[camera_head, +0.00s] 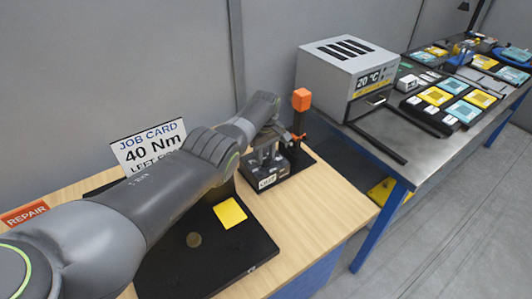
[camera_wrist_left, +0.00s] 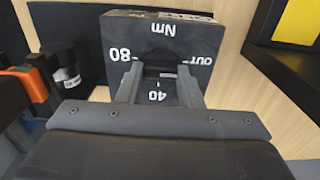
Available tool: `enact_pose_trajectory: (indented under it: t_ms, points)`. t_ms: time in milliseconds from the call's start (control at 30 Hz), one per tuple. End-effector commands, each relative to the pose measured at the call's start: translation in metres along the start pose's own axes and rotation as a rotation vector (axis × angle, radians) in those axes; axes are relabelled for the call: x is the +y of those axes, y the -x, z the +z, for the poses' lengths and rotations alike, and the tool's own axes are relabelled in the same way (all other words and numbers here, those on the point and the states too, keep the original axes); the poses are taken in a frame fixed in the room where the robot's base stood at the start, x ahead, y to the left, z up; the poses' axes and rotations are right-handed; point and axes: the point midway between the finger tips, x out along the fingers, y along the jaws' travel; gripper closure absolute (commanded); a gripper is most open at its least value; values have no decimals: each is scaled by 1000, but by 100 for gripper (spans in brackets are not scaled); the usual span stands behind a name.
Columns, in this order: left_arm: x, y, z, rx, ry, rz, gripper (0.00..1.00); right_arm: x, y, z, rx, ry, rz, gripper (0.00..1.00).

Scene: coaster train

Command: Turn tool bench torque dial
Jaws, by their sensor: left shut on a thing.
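The torque dial box, a dark block marked Nm, 80, 40 and OUT, fills the upper middle of the left wrist view (camera_wrist_left: 122,40). In the head view its small dark body (camera_head: 268,181) stands on the wooden bench, partly covered by my left arm. My left gripper (camera_wrist_left: 160,88) has one finger on each side of the middle of the marked face, shut on the dial; it also shows in the head view (camera_head: 266,150). The dial is mostly hidden between the fingers, so its setting is unclear. A job card (camera_head: 149,147) reads 40 Nm. My right gripper is not in view.
An orange-topped tool (camera_head: 301,100) stands close behind the dial box. A black mat (camera_head: 230,262) with a yellow square (camera_head: 230,213) lies in front. A REPAIR sign (camera_head: 25,214) is at left. A metal table (camera_head: 425,150) with a grey heater box (camera_head: 335,80) stands at right.

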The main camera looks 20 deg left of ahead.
Motion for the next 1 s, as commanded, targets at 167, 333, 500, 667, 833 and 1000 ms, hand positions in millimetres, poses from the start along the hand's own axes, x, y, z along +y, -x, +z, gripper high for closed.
enact_pose_trajectory:
  t_ms: [167,333,500,667,833,1000]
  points:
    - [1,3,-2,6,94,5,90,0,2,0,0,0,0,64]
    - [1,3,-2,7,150,5,90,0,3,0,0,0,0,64]
    - [1,3,-2,7,176,6,90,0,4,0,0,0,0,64]
    - [1,3,-2,7,182,6,90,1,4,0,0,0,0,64]
    - [1,4,-2,7,181,6,90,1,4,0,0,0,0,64]
    - [1,4,-2,7,181,6,56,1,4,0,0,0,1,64]
